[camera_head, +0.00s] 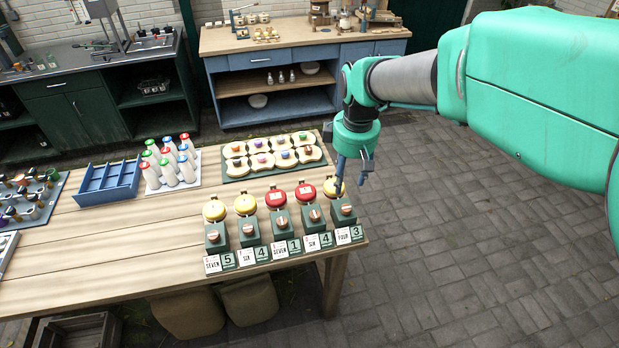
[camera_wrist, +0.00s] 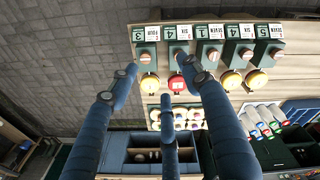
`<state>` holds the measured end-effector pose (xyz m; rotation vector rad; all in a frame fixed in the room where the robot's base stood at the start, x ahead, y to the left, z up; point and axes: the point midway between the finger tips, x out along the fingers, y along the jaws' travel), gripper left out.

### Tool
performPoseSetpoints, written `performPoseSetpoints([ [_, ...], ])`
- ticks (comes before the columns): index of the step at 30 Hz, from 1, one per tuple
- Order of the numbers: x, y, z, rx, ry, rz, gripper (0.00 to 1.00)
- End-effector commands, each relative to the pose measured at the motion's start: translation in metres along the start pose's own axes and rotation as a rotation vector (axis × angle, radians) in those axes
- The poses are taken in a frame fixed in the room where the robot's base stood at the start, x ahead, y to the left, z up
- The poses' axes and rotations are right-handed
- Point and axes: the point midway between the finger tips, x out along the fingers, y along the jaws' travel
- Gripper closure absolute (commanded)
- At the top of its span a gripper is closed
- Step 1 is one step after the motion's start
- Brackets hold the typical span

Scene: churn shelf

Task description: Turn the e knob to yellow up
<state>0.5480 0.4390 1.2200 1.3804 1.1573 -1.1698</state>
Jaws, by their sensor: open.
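Five green boxes stand in a row at the table's right front, each with a copper-coloured knob on its face and a round yellow or red piece behind it. The rightmost box's knob (camera_head: 345,210) has a yellow piece (camera_head: 333,187) and a sign reading FOUR 3; this knob is leftmost in the wrist view (camera_wrist: 145,57). I cannot read an "e" on any knob. My gripper (camera_head: 353,182) is open and empty, pointing down above and beside the rightmost box, apart from it. In the wrist view its fingers (camera_wrist: 157,75) spread over the left boxes and hide part of the row.
Behind the row lies a green board (camera_head: 228,172) with several pale slices. White bottles with coloured caps (camera_head: 168,160) and a blue tray (camera_head: 108,183) stand to the left. The table's right edge is close to the rightmost box, with open paving (camera_head: 450,240) beyond it.

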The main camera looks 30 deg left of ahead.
Motion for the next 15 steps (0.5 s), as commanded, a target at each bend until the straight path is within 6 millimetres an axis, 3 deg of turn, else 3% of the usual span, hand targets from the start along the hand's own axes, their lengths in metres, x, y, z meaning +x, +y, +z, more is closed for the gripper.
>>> performPoseSetpoints([
  [3,0.022,-0.014,-0.045,-0.117,-0.018,-0.028,0.52],
  [9,0.063,-0.045,-0.111,-0.304,-0.044,-0.069,0.52],
  [15,0.094,-0.073,-0.153,-0.435,-0.059,-0.095,0.52],
])
